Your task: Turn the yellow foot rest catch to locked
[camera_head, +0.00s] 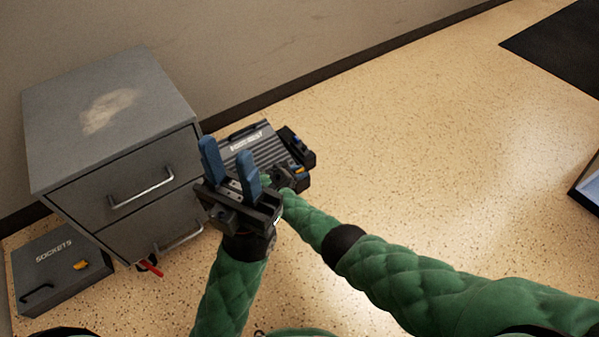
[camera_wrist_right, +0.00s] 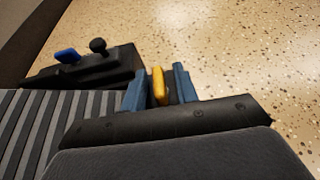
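The grey ribbed foot rest (camera_head: 262,150) lies on the floor right of the cabinet; its ribs also show in the right wrist view (camera_wrist_right: 28,125). The yellow catch (camera_wrist_right: 159,86) stands between the two blue fingers of my right gripper (camera_wrist_right: 160,84), with a narrow gap on either side. My right gripper is open around it; its lower part is hidden by the gripper body. In the head view the yellow catch (camera_head: 298,169) is small beside my right gripper. My left gripper (camera_head: 229,150) is open and empty, raised before the cabinet and hiding part of the foot rest.
A blue lever and a black knob sit on a dark block (camera_wrist_right: 85,68) at the foot rest's end. A grey drawer cabinet (camera_head: 100,120) stands left.

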